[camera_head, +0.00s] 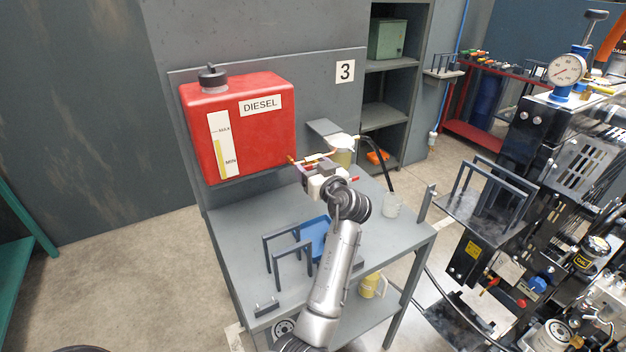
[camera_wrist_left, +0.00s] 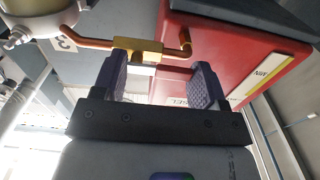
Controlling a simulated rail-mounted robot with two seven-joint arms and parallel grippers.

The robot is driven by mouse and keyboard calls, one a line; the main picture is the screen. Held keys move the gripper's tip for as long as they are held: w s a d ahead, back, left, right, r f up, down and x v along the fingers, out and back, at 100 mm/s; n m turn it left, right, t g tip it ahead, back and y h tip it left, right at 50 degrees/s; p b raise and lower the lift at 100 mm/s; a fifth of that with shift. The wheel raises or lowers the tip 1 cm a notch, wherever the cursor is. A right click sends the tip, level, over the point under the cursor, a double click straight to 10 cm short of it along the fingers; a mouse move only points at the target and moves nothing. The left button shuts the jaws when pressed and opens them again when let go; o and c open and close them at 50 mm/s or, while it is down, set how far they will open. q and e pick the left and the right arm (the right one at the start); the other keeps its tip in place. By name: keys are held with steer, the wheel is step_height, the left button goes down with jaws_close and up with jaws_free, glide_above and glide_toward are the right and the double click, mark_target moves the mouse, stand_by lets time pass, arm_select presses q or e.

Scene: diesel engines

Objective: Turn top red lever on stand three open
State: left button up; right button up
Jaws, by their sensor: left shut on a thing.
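Stand three (camera_head: 235,237) is a grey bench with a back panel bearing a "3" sign (camera_head: 345,71). A red diesel tank (camera_head: 255,130) hangs on the panel. A brass pipe with a valve (camera_head: 318,157) runs from the tank to a pale filter (camera_head: 342,142). My left gripper (camera_head: 318,172) is at this valve. In the left wrist view its fingers (camera_wrist_left: 160,85) are either side of the space by the brass valve body (camera_wrist_left: 138,48). They are shut on the top red lever, mostly hidden and hard to tell from the red tank behind. My right gripper is out of view.
A blue tray (camera_head: 314,236), dark frame racks (camera_head: 281,250) and a glass beaker (camera_head: 392,205) stand on the bench. A black hose (camera_head: 379,158) hangs right of the filter. A yellow jug (camera_head: 369,285) is below. An engine (camera_head: 565,200) stands at the right.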

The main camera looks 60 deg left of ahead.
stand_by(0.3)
arm_select(q)
steer(key=o, duration=0.9)
steer(key=shift+o, duration=0.2)
steer(key=shift+d, duration=0.1)
steer(key=shift+d, duration=0.3)
steer(key=d, duration=1.3)
steer(key=shift+s+p, duration=0.35)
steer(key=shift+s, duration=0.1)
